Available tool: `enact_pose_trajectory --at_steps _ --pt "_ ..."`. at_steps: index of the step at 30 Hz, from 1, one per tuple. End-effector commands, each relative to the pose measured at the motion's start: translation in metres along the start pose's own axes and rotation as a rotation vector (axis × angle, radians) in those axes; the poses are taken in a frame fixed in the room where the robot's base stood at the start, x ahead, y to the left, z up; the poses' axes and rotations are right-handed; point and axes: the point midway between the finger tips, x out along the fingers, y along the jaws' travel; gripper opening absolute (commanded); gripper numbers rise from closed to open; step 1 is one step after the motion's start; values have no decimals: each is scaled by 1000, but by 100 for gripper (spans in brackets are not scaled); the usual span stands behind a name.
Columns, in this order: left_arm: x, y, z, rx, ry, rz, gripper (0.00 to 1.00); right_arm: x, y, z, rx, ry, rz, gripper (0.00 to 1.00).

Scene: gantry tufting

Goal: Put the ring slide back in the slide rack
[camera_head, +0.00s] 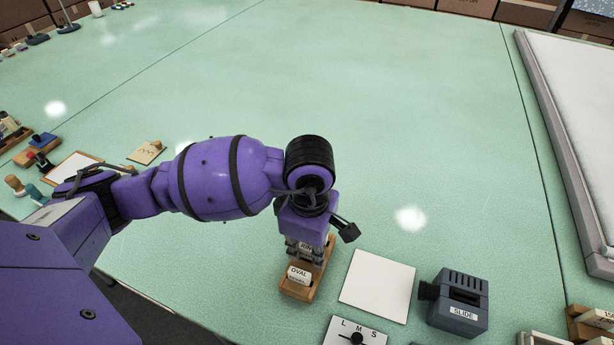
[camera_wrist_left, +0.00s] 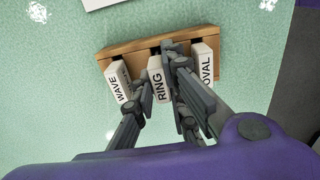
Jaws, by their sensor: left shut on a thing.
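The wooden slide rack (camera_head: 292,290) stands on the green table and also shows in the left wrist view (camera_wrist_left: 136,46). My left gripper (camera_head: 304,250) points down over it and is shut on the ring slide (camera_wrist_left: 160,82), a white block labelled RING. The ring slide is at the rack's middle place, between the wave slide (camera_wrist_left: 120,80) and the oval slide (camera_wrist_left: 206,65). The oval slide also shows in the head view (camera_head: 299,274). The fingers hide the ring slide's lower part, so I cannot tell if it is fully seated. My right gripper is not in view.
A white square (camera_head: 378,285) lies right of the rack, with a dark projector labelled SLIDE (camera_head: 458,300) beyond it. An L-M-S dial panel (camera_head: 354,332) is at the front. A large pale framed panel (camera_head: 575,110) lies at right. The table behind the rack is clear.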

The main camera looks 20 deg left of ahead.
Motion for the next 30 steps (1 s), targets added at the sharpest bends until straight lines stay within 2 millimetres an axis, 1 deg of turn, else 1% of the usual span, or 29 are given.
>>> enact_pose_trajectory --at_steps 3,4,8,9,17,20,23,30 --pt "-2 1 0 1 0 3 0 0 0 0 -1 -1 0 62" --pt "-2 1 0 1 0 3 15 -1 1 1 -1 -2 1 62" --pt "-2 1 0 1 0 3 32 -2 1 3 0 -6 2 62" --pt "-2 1 0 1 0 3 34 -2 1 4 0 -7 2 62" --pt "-2 1 0 1 0 3 34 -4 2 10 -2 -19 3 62" --pt "-7 1 0 1 0 4 34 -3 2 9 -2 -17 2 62" --pt "-20 2 0 3 -1 7 34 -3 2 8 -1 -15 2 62" --pt "-72 3 0 2 0 10 34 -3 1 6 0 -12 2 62"
